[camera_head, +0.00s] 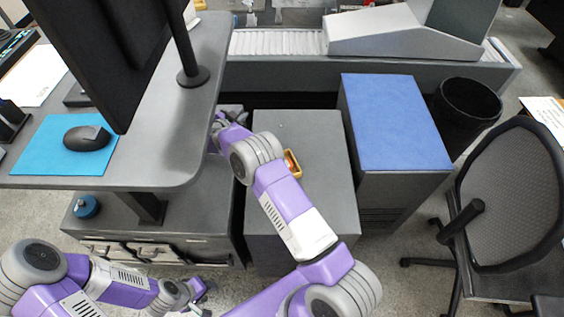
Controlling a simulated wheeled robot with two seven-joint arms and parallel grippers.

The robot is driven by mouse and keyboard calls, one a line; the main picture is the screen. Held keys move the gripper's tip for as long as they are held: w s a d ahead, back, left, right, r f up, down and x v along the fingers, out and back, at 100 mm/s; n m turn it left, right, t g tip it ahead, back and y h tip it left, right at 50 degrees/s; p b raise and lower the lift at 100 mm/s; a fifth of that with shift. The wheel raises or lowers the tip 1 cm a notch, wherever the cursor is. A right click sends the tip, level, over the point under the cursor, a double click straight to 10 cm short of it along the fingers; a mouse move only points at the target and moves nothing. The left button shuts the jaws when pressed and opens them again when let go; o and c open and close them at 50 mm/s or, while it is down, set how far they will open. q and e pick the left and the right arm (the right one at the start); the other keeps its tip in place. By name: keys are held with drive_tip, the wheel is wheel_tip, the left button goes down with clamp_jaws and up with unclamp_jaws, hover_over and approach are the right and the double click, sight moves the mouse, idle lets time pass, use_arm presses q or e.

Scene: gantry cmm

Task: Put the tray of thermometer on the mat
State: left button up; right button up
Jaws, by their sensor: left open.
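A small yellow-orange tray (292,164), probably the thermometer tray, sits on the grey cabinet top, partly hidden by my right arm. Its contents are too small to make out. A light-blue mat (37,146) lies on the desk at the left, with a dark mouse on it. My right gripper (222,122) is beside the desk's right edge, beyond and left of the tray; its fingers are too unclear to read. My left gripper (198,291) is low at the bottom, in front of the drawer unit, open and apart from the tray and mat.
The dark mouse (87,138) takes up the mat's right part. A black monitor (105,50) stands over the grey desk (175,150). A blue-topped cabinet (395,120), a black bin (467,105) and an office chair (515,195) stand at the right. The grey cabinet top (318,165) is otherwise clear.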

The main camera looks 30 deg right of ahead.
drive_tip(key=w+a+r+n+t+y+p, duration=0.2)
drive_tip(key=w+a+n+t+y+p, duration=0.15)
drive_tip(key=a+n+y, duration=0.45)
drive_tip(key=s+d+f+n+g+y+p, duration=0.1)
drive_tip(key=s+d+n+g, duration=0.1)
drive_tip(key=s, duration=0.5)
drive_tip(key=s+d+f+n+g+y+p, duration=0.1)
drive_tip(key=s+d+f+g, duration=0.1)
drive_tip(key=s+d+g, duration=0.3)
drive_tip(key=s+d+f+n+g+y+p, duration=0.1)
drive_tip(key=s+d+f+n+g+p, duration=0.1)
drive_tip(key=s, duration=0.7)
drive_tip(key=shift+s+d+f+n+g+y, duration=0.15)
drive_tip(key=shift+d+g, duration=0.2)
drive_tip(key=shift+g, duration=0.25)
drive_tip(key=shift+s+d+f+n+g+y, duration=0.15)
drive_tip(key=shift+d+g, duration=0.2)
drive_tip(key=shift+g, duration=0.2)
wheel_tip(320, 180, down, 6)
drive_tip(key=shift+a+r+b, duration=0.1)
drive_tip(key=shift+r+b, duration=0.15)
drive_tip(key=shift+b, duration=0.25)
drive_tip(key=shift+r, duration=0.1)
clamp_jaws()
drive_tip(key=shift+r, duration=0.1)
